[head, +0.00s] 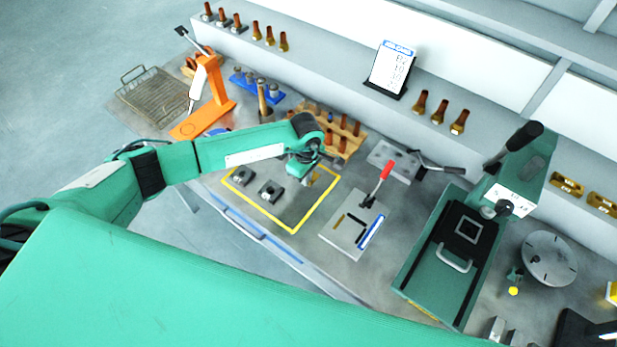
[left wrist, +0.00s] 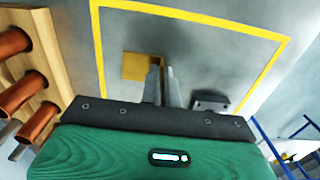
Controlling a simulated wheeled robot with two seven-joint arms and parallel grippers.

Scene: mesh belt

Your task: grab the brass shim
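The brass shim (left wrist: 139,67) shows in the left wrist view as a flat yellow square, just left of my left gripper's fingertips. The left finger meets or covers its right edge. In the head view my left gripper (head: 306,172) points down over the yellow-outlined area, and only a little of the brass shows beside it. The fingers (left wrist: 165,76) are close together with a narrow gap. I cannot tell whether they pinch part of the shim or stand just beside it. My right gripper is not in view.
A yellow outline (head: 294,232) marks the grey area, with two dark blocks (head: 242,175) (head: 270,191) inside its left part. A wooden rack (head: 350,146) of copper-coloured pegs stands close behind the gripper. A red-handled plate fixture (head: 344,232) is to the right.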

